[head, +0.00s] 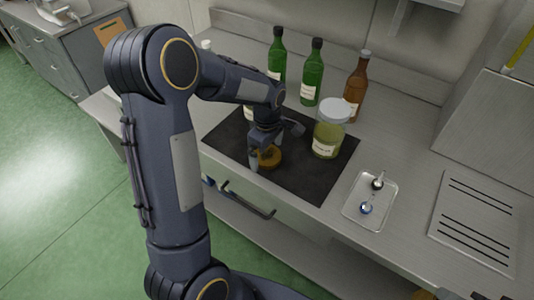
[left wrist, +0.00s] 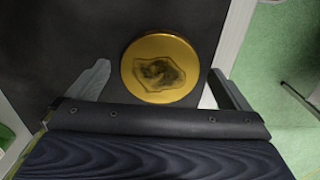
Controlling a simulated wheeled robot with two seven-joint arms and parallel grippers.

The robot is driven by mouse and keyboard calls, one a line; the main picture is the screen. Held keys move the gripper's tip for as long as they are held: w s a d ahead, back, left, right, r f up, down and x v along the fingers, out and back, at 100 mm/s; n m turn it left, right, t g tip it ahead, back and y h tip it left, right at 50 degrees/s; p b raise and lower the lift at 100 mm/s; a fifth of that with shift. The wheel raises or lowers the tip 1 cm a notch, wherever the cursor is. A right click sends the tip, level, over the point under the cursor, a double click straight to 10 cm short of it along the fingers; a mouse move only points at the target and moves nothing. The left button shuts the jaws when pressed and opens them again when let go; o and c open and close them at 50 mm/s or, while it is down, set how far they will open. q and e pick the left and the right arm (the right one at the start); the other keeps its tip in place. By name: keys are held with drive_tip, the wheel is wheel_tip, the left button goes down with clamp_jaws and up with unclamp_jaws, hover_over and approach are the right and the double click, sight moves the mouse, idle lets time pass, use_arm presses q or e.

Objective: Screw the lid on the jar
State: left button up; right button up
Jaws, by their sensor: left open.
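A round gold lid (head: 270,157) lies on the dark mat (head: 310,182), near its front edge. In the left wrist view the lid (left wrist: 160,48) shows a dark irregular patch at its middle. My left gripper (head: 273,148) is open above the mat, close over the lid. In the left wrist view the lid shows between the two spread fingers of the gripper (left wrist: 161,86), nearer the right one. The labelled jar (head: 326,138) stands upright on the mat to the right of the gripper, with yellow-green contents and a pale top. My right gripper is out of view.
Two green bottles (head: 313,76) and a brown bottle (head: 356,82) stand behind the mat. Another labelled item is mostly hidden behind my left gripper. A metal tray (head: 384,204) with small shiny items lies to the right of the mat. Bare counter (head: 405,150) lies beyond the tray.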

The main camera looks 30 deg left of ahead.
use_arm(q)
drive_tip(key=shift+f, duration=0.1)
drive_tip(key=c, duration=1)
drive_tip(key=shift+r, duration=0.7)
drive_tip(key=s+d+r, duration=0.1)
drive_tip(key=s+r, duration=0.3)
drive_tip(key=s+d+r+b, duration=0.1)
drive_tip(key=s+r, duration=0.2)
drive_tip(key=s, duration=0.2)
drive_tip(key=s+d+r+b, duration=0.1)
drive_tip(key=s+r, duration=0.3)
drive_tip(key=shift+s+r, duration=0.35)
drive_tip(key=shift+s, duration=0.05)
